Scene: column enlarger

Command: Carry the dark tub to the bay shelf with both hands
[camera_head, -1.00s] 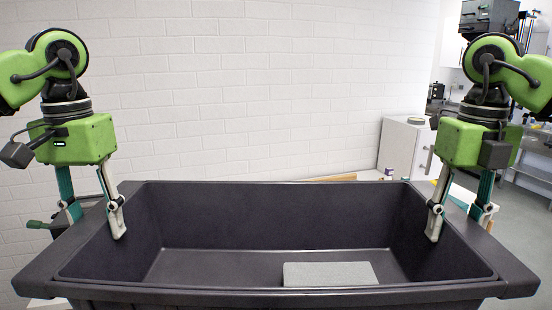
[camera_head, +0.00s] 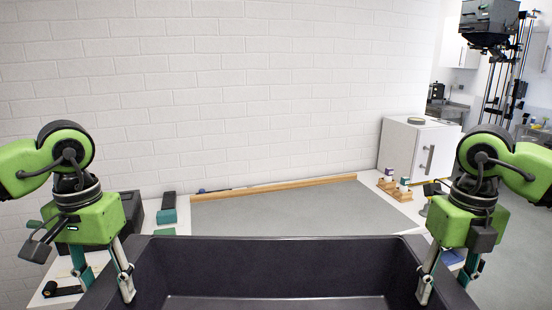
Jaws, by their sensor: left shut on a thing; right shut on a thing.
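The dark tub (camera_head: 270,252) is at the bottom of the head view, its near part cut off by the frame edge. My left gripper (camera_head: 108,290) is shut on the tub's left wall, with one finger inside and one outside. My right gripper (camera_head: 441,290) is shut on the right wall in the same way. The tub looks about level. Its floor is mostly out of view. Behind it lies a grey surface with a wooden strip (camera_head: 275,188) along its back; I cannot tell whether this is the bay shelf.
A white cabinet (camera_head: 403,145) stands at the back right, with small bottles in a wooden holder (camera_head: 395,188) in front of it. A dark box and a green-and-black block (camera_head: 167,210) are at the left. A white brick wall (camera_head: 240,90) closes the back. The grey surface (camera_head: 300,212) is clear.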

